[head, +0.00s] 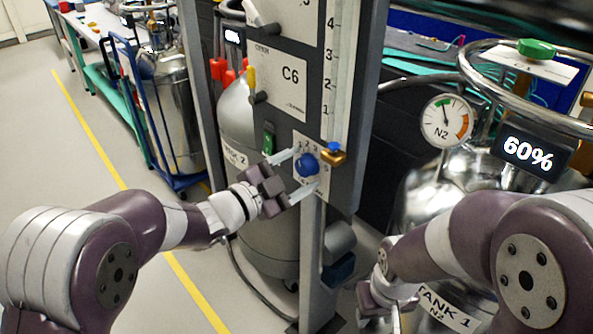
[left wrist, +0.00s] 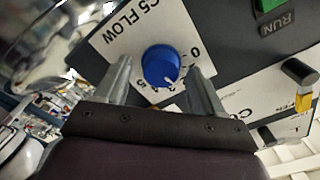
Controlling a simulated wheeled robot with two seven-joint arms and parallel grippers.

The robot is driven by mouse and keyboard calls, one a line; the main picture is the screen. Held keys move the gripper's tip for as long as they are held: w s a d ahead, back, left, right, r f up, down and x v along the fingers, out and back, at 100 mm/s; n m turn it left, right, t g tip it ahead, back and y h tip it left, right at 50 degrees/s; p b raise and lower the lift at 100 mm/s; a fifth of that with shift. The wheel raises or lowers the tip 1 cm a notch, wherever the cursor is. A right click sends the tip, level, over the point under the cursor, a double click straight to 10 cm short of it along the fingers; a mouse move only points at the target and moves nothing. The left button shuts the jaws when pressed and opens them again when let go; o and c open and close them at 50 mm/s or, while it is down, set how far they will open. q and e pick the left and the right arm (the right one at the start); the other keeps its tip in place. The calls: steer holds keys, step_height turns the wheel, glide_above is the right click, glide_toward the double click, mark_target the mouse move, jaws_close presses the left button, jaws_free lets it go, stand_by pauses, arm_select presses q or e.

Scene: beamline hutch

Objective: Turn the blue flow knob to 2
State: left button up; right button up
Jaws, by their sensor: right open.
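The blue flow knob (head: 307,165) sits on a white numbered plate low on the grey panel. In the left wrist view the blue knob (left wrist: 160,66) is on the plate marked "C5 FLOW" (left wrist: 118,52). Its white mark points down and right in that view; I cannot tell which number it meets. My left gripper (head: 296,174) is open, with one finger on each side of the knob. In the left wrist view, narrow gaps show between the fingers (left wrist: 161,78) and the knob. My right gripper (head: 388,306) is low by tank 1, partly cut off and away from the panel.
A brass fitting (head: 333,153) stands close right of the knob. A green RUN switch (head: 268,142) is left of it, and the C6 plate (head: 280,82) is above. Tank 1 with its N2 gauge (head: 446,121) and 60% display (head: 528,152) fills the right.

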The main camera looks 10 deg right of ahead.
arm_select(q)
steer(key=p+v, duration=0.1)
steer(key=v, duration=1.1)
steer(key=shift+s+a, duration=0.2)
steer(key=shift+a, duration=0.1)
